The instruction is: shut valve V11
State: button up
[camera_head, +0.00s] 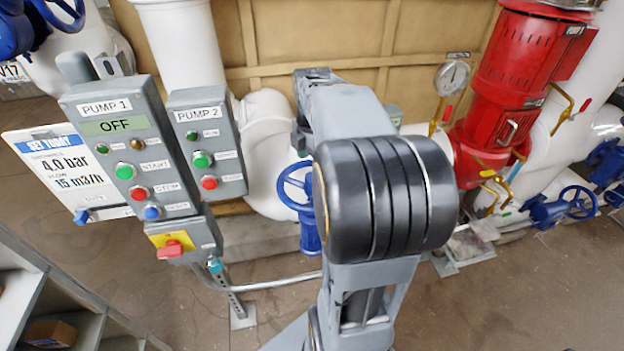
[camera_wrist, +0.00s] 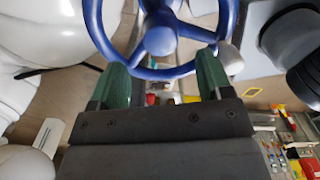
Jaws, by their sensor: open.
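In the wrist view a blue handwheel (camera_wrist: 158,72) fills the top middle, with its hub and spokes in sight and a pale knob at its right. No label is readable on it, so I cannot tell whether it is V11. My gripper (camera_wrist: 164,68) is open, its two green fingers spread at the lower rim, one at each side. I cannot tell whether they touch the rim. In the head view a blue handwheel (camera_head: 294,186) shows partly behind my arm, on a blue valve body below the white pipe. My gripper is hidden there.
Left stand the PUMP 1 box (camera_head: 120,140) and PUMP 2 box (camera_head: 208,145), with a grey rail (camera_head: 275,284) beside them. Another blue handwheel (camera_head: 578,202) is at right, near a red cylinder (camera_head: 515,80) and a gauge (camera_head: 452,77). A label ending in 17 (camera_head: 12,72) is upper left.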

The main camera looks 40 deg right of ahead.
jog(key=shift+f+b, duration=2.3)
jog(key=shift+f, duration=1.05)
jog(key=shift+s, duration=0.15)
jog(key=shift+f, duration=0.1)
